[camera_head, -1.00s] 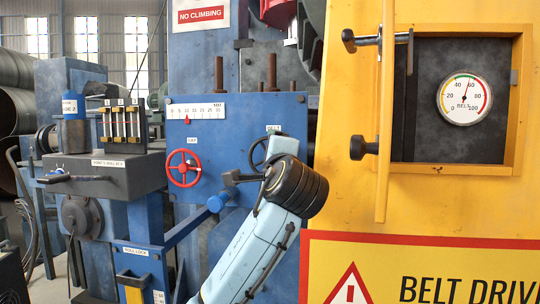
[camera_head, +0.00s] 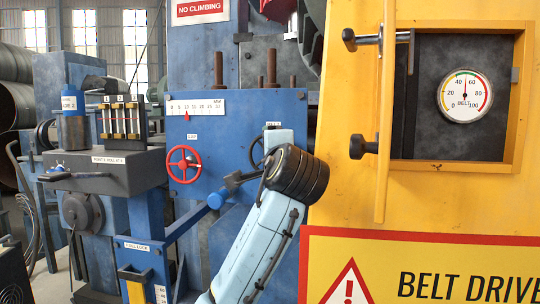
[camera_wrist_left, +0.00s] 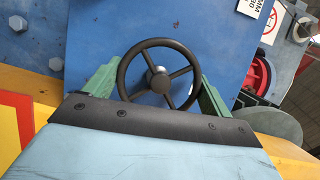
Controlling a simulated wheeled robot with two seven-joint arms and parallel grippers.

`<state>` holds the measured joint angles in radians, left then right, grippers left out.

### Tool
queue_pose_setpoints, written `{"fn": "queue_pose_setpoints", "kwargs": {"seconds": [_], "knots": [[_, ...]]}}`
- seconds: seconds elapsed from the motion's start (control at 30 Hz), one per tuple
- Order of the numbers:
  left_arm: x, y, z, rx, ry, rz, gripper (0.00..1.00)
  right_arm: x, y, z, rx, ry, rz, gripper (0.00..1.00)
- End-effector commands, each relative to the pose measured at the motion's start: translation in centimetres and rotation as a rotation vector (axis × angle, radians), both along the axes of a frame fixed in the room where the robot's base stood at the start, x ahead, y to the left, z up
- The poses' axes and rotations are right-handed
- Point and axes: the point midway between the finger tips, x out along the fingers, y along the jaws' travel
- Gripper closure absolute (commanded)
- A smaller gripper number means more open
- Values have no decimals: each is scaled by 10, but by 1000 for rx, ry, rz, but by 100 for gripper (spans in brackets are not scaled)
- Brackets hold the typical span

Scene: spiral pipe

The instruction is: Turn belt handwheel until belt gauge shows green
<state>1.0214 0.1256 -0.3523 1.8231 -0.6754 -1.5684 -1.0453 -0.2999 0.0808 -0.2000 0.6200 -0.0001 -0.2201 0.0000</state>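The belt handwheel (camera_wrist_left: 187,72) is a black spoked wheel with a silver hub on a blue panel. It shows in the left wrist view; in the head view my arm mostly hides it. The green fingers of my left gripper (camera_wrist_left: 159,85) stand on opposite sides of its rim and appear to touch it. In the head view the fingers are hidden behind my dark wrist. The belt gauge (camera_head: 466,94) is a round white dial on a dark plate within a yellow frame. Its needle points almost straight up, between 40 and 60, near the green arc. My right gripper is out of view.
A red handwheel (camera_head: 183,164) sits left of my arm, below a white scale (camera_head: 196,107). A yellow guard (camera_head: 445,200) with a vertical bar (camera_head: 384,120) stands to the right. A blue bar (camera_head: 190,227) with a lever passes left of my wrist.

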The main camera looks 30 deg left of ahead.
Motion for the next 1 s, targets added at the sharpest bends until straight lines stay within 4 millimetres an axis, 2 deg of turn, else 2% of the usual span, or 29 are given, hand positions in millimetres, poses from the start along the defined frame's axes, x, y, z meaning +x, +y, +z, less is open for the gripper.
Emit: {"fn": "queue_pose_setpoints", "kwargs": {"seconds": [0.03, 0.1, 0.47, 1.0], "knots": [[0, 0, 0, 0, 0, 0, 10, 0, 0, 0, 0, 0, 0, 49], [0, 0, 0, 1, 1, 0, 1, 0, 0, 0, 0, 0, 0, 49], [-7, -6, 0, 1, -3, -2, 0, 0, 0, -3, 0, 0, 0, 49], [-92, -71, 1, -1, -4, -3, 0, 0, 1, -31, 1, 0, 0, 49]]}}
